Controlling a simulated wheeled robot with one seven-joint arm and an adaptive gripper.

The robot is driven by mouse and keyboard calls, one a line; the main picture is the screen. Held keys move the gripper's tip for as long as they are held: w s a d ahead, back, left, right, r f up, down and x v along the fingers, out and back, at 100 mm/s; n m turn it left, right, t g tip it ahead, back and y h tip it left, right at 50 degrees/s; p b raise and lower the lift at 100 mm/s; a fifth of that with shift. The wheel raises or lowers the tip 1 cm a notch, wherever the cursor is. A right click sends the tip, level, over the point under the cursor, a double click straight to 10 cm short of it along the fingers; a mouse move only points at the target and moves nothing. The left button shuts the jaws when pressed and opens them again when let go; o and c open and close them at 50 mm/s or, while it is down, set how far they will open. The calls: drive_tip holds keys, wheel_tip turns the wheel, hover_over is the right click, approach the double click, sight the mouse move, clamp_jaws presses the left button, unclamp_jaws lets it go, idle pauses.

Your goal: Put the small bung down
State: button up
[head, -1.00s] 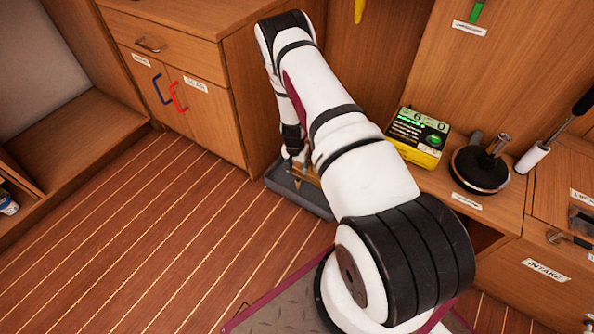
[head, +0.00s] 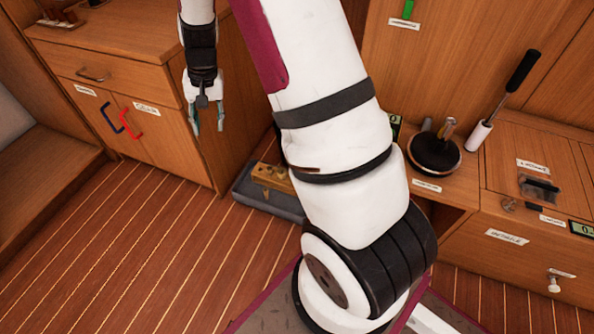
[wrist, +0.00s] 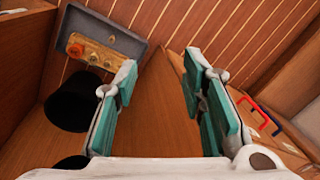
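My gripper (head: 207,118) hangs in the air in front of the wooden cabinet side, fingers pointing down. In the wrist view my gripper (wrist: 165,100) has its two teal-padded fingers wide apart with nothing between them. A grey tray (head: 262,203) sits on the floor to the right of and below my gripper, partly hidden by my arm. A brass-coloured block (head: 272,177) lies in it. In the wrist view the block (wrist: 97,57) bears an orange-red round piece (wrist: 75,50) and several pale round spots. I cannot tell which of these is the small bung.
A cabinet with a blue handle (head: 112,120) and a red handle (head: 131,124) stands at the left. A black round winch-like thing (head: 434,152) and a black-handled tool (head: 500,100) stand on the right bench. The striped floor at the left is clear.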

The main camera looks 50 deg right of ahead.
drive_tip(key=s+a+r+n, duration=0.2)
drive_tip(key=s+a+r, duration=0.2)
drive_tip(key=s+r, duration=0.5)
drive_tip(key=s+a+r+n, duration=0.2)
drive_tip(key=s+a+r, duration=0.2)
drive_tip(key=s+r, duration=0.45)
drive_tip(key=s+a+r+n+g+h, duration=0.1)
drive_tip(key=s+r+n, duration=0.2)
drive_tip(key=s, duration=1.8)
drive_tip(key=shift+a+r, duration=0.15)
drive_tip(key=shift+r, duration=0.05)
wheel_tip(320, 180, up, 36)
drive_tip(key=t+p, duration=0.4)
drive_tip(key=p, duration=3)
drive_tip(key=shift+n, duration=0.3)
drive_tip(key=shift+c, duration=0.4)
